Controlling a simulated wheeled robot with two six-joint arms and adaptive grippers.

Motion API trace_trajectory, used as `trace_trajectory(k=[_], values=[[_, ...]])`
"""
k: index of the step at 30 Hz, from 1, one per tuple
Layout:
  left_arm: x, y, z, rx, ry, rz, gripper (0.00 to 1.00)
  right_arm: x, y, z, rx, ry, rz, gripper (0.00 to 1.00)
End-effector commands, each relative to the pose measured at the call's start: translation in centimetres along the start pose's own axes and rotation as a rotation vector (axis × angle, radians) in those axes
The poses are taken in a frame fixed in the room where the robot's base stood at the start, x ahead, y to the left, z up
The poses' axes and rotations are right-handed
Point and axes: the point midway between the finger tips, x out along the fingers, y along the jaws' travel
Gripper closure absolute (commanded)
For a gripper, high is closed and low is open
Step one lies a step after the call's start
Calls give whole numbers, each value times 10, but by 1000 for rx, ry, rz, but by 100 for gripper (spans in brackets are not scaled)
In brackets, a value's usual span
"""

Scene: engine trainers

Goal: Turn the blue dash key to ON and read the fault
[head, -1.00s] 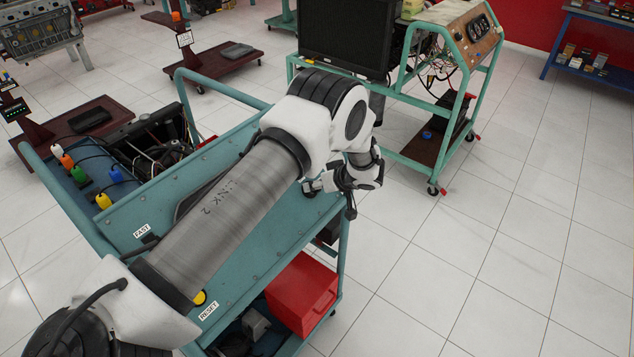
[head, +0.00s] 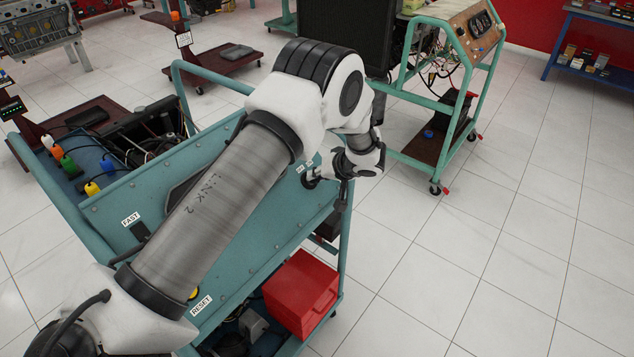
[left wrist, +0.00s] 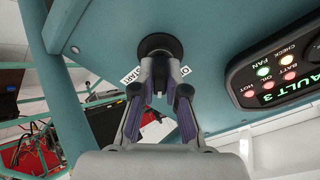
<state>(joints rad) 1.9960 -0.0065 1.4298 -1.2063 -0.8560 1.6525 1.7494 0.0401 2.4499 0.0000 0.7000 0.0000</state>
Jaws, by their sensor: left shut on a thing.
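My left gripper (left wrist: 160,92) is shut at a round black switch (left wrist: 160,48) on the teal dash panel (left wrist: 105,45). The key itself is mostly hidden between the fingers and no blue shows on it. A START label (left wrist: 131,76) sits left of the fingers and another label (left wrist: 185,71), partly hidden, sits right. A dark display unit (left wrist: 285,75) on the right shows green text, cut by the frame edge, reading "AULT 3". In the head view my left gripper (head: 318,178) is at the panel's right end. My right gripper is out of view.
The teal cart carries FAST (head: 131,219) and RESET (head: 201,304) labels, a yellow button (head: 194,292) and coloured plugs (head: 68,163). A red box (head: 300,292) sits on its lower shelf. Another teal engine stand (head: 440,120) is behind. The floor to the right is clear.

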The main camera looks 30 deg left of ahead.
Motion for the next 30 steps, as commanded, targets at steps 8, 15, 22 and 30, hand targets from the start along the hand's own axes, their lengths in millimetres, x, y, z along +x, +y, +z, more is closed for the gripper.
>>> trace_trajectory(k=[8,15,22,30], values=[[-1,0,-1,-2,0,0,62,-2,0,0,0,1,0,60],[-1,0,0,-3,0,0,62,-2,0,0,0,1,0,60],[-22,0,-2,-3,3,2,62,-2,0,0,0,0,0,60],[-90,0,-2,-3,4,1,62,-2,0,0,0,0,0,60]])
